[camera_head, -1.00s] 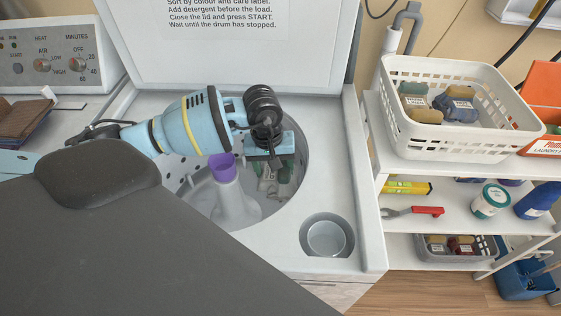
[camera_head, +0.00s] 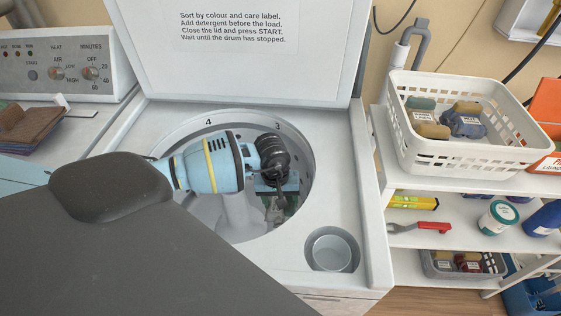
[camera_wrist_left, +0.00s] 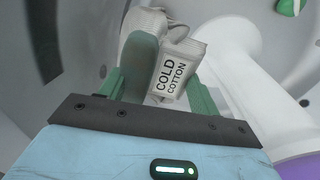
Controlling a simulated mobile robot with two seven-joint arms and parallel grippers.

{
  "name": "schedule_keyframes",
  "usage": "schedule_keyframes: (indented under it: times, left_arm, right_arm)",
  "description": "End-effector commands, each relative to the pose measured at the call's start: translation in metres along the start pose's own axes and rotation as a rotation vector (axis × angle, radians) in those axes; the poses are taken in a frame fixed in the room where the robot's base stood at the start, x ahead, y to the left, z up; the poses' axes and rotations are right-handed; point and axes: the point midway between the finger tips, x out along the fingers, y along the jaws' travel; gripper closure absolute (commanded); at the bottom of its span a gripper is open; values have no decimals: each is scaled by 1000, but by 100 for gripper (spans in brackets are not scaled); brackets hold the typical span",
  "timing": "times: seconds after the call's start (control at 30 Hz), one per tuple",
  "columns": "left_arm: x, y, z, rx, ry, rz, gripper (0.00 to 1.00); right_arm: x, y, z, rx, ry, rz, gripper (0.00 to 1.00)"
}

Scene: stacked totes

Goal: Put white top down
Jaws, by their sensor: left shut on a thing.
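My left gripper (camera_head: 278,204) reaches down inside the open washer drum (camera_head: 307,190). In the left wrist view its green fingers (camera_wrist_left: 160,90) are shut on a white top (camera_wrist_left: 150,28), a rolled pale cloth with a tag reading "COLD COTTON" (camera_wrist_left: 178,68). The top lies between and beyond the fingertips. In the head view the top is mostly hidden by the gripper and wrist. I cannot tell whether it touches the drum floor. My right gripper is not in view.
A green item (camera_wrist_left: 288,6) lies beyond. The raised lid (camera_head: 240,60) stands behind. A white basket (camera_head: 405,145) with several rolled clothes sits on the right shelf.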

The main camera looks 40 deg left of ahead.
Motion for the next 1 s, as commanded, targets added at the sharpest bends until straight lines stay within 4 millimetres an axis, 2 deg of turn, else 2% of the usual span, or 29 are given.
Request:
schedule_keyframes:
  times: [0.07, 0.87, 0.9, 1.0]
  left_arm:
    - [6, 0, 0, -1, -1, 0, 78]
    - [18, -2, 0, 1, 1, 1, 78]
    - [18, -2, 0, 1, 0, 0, 35]
    - [18, -2, 0, 0, 0, 0, 22]
  right_arm:
    - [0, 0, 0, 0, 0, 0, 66]
    - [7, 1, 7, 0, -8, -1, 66]
    - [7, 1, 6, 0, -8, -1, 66]
    - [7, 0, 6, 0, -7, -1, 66]
